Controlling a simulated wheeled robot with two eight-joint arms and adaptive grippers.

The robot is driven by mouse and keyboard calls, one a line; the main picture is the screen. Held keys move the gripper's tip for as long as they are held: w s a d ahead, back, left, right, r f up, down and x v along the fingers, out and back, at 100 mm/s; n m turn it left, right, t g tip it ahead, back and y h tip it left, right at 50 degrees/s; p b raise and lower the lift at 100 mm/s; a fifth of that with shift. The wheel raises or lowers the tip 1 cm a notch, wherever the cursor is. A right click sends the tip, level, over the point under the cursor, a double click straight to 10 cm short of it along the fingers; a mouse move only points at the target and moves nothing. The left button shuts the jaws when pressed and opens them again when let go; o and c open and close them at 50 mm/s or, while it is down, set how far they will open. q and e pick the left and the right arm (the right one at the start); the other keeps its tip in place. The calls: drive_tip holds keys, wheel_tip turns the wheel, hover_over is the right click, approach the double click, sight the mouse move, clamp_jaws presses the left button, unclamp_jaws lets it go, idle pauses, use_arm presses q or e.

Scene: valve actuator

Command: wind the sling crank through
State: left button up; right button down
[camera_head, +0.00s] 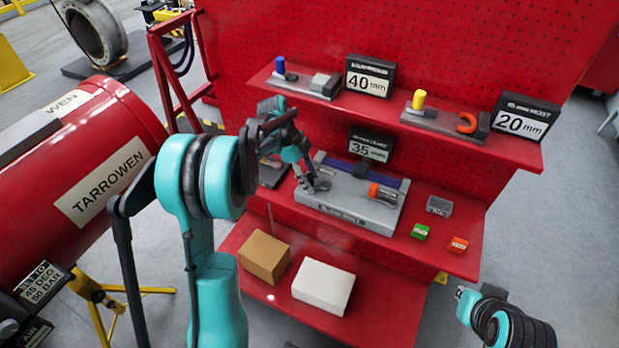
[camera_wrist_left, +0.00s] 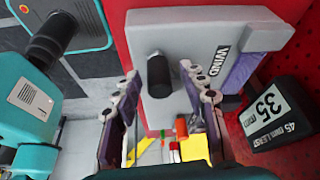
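A grey winding unit (camera_head: 350,200) sits on the middle red shelf, with a purple strap (camera_head: 384,176) along its back and an orange-and-black piece on its right part. In the left wrist view, the grey unit (camera_wrist_left: 195,35) carries a "WIND" label and a black cylindrical crank knob (camera_wrist_left: 159,77). My left gripper (camera_head: 318,185) is at the left end of the unit; in the left wrist view its two fingers (camera_wrist_left: 160,88) are apart, one on each side of the knob, with visible gaps. The head view hides the knob behind the gripper. Part of my right arm shows at lower right, without its fingers.
A "35 mm" sign (camera_head: 371,145) stands behind the unit and also shows in the left wrist view (camera_wrist_left: 272,113). Above are "40 mm" (camera_head: 369,77) and "20 mm" (camera_head: 522,117) signs. Cartons (camera_head: 323,286) stand below.

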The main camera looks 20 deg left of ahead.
use_arm(q)
drive_tip(key=shift+r, duration=0.1)
drive_tip(key=v, duration=1.1)
drive_tip(key=shift+a+r, duration=0.2)
drive_tip(key=shift+r, duration=0.15)
drive_tip(key=s+d+n+t+y+b, duration=0.3)
drive_tip(key=s+d+n, duration=0.5)
drive_tip(key=s+d, duration=0.25)
drive_tip(key=s+d+f+n+t+y+b, duration=0.1)
drive_tip(key=s+d+f+n+t+b, duration=0.1)
drive_tip(key=s+f+n, duration=0.6)
drive_tip(key=s+d+t, duration=0.1)
drive_tip(key=s, duration=0.2)
drive_tip(key=shift+s+f+t, duration=0.2)
drive_tip(key=shift+f+t, duration=0.05)
drive_tip(key=shift+t, duration=0.05)
